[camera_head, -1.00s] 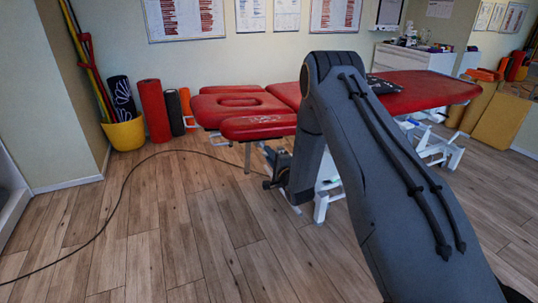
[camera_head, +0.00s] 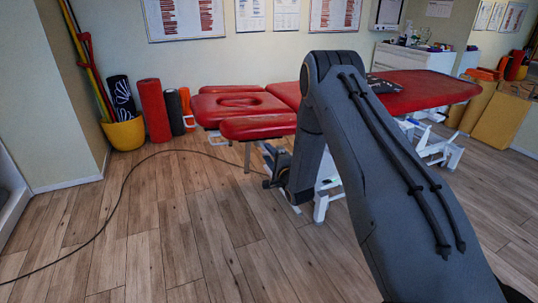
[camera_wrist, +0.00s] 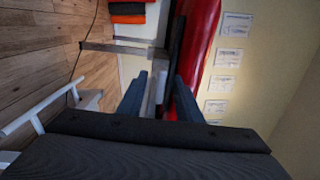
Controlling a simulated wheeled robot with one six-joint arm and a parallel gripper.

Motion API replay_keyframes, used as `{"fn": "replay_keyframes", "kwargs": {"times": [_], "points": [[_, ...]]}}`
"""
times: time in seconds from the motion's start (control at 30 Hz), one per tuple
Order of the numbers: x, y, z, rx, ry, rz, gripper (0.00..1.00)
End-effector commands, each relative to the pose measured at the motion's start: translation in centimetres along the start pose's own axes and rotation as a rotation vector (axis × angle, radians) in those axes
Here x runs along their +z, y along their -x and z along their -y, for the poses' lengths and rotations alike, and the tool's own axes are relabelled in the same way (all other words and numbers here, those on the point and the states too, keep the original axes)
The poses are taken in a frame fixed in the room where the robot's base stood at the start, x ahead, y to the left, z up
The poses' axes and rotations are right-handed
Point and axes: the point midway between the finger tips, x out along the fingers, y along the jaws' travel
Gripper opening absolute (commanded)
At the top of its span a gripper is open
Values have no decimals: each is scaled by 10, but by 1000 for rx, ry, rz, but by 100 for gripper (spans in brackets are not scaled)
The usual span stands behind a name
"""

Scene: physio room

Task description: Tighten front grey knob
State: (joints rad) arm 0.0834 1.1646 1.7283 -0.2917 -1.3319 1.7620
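The red treatment table (camera_head: 400,92) stands across the middle of the room, partly hidden behind my arm. Its nearest red cushion (camera_head: 258,127) is just above and left of my wrist. My gripper (camera_wrist: 158,82) is low beside the table's frame, under the cushion's level. Its two dark fingers are apart with nothing visibly held. In the wrist view, which is turned sideways, the red cushion (camera_wrist: 207,35) runs right of the fingers, with a dark bar (camera_wrist: 177,45) along it. A grey metal leg (camera_wrist: 125,49) lies beyond the fingertips. I cannot make out the grey knob in either view.
A black cable (camera_head: 125,190) curves over the wooden floor. A yellow bucket (camera_head: 125,134) and a red roll (camera_head: 153,110) stand by the back wall. White table legs (camera_head: 322,200) stand close to my wrist. The left floor is clear apart from the cable.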

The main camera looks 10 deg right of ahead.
Motion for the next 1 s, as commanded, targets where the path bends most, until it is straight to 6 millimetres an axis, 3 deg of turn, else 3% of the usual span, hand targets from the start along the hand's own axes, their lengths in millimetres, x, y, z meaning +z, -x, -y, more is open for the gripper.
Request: {"fn": "replay_keyframes", "kwargs": {"times": [0.5,1.0], "points": [[-1,69,-1,3,-1,-2,32],[0,77,3,9,12,-4,32]]}}
